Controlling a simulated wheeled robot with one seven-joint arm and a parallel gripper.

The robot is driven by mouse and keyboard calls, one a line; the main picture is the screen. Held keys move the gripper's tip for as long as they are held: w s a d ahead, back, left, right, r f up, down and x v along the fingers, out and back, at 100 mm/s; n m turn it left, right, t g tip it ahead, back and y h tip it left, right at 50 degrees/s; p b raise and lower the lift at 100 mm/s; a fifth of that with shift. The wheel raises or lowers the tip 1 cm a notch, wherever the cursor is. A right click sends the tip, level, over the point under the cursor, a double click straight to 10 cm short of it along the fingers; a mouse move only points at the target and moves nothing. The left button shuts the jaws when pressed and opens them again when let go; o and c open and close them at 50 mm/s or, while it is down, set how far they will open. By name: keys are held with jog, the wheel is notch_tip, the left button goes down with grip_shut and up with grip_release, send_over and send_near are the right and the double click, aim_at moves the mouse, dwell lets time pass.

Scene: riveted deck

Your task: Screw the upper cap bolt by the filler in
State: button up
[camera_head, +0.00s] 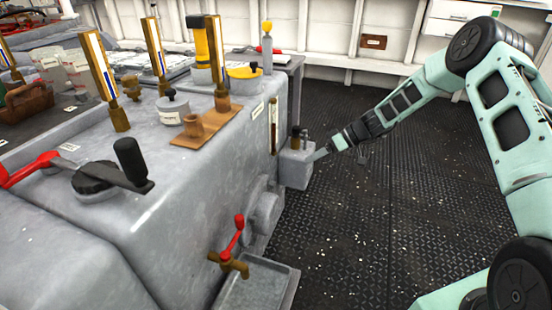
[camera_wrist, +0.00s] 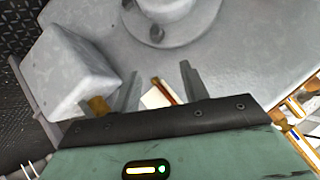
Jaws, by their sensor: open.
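A grey box (camera_head: 296,168) sticks out from the side of the grey machine housing; it also shows in the wrist view (camera_wrist: 70,65). A brass fitting with a dark top (camera_head: 296,138), possibly the filler, stands on it. Brass also shows beside my left finger in the wrist view (camera_wrist: 98,105). My gripper (camera_head: 321,153) is at the box's right side. In the wrist view my gripper (camera_wrist: 160,84) has its fingers apart, with nothing seen held between them. I cannot make out the upper cap bolt for certain.
A round flange (camera_head: 265,214) with dark holes is low on the housing; it fills the top of the wrist view (camera_wrist: 175,12). A sight tube (camera_head: 274,125) is on the housing side. A red-handled brass tap (camera_head: 233,255) is nearer. The deck at right is clear.

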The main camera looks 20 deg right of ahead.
jog(key=s+d+r+n+h, duration=0.1)
jog(key=r, duration=0.1)
jog(key=b, duration=0.3)
send_near(275, 184)
jog(key=shift+n, duration=0.3)
jog(key=x, duration=0.8)
jog(key=shift+a+f, duration=0.1)
jog(key=shift+f, duration=0.05)
grip_shut()
